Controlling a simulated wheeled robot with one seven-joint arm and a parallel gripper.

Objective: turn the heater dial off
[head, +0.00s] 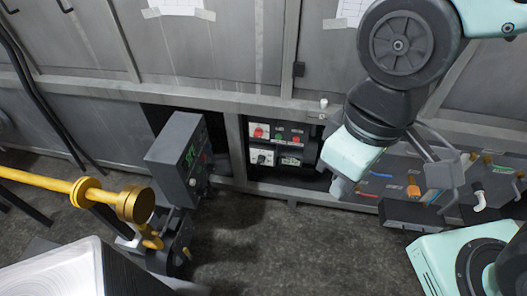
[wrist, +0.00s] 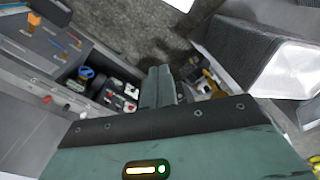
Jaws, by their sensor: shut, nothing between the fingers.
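A brass-coloured rod (head: 60,184) reaches in from the left towards the grey box. A metal container (head: 55,275) stands at the lower left.

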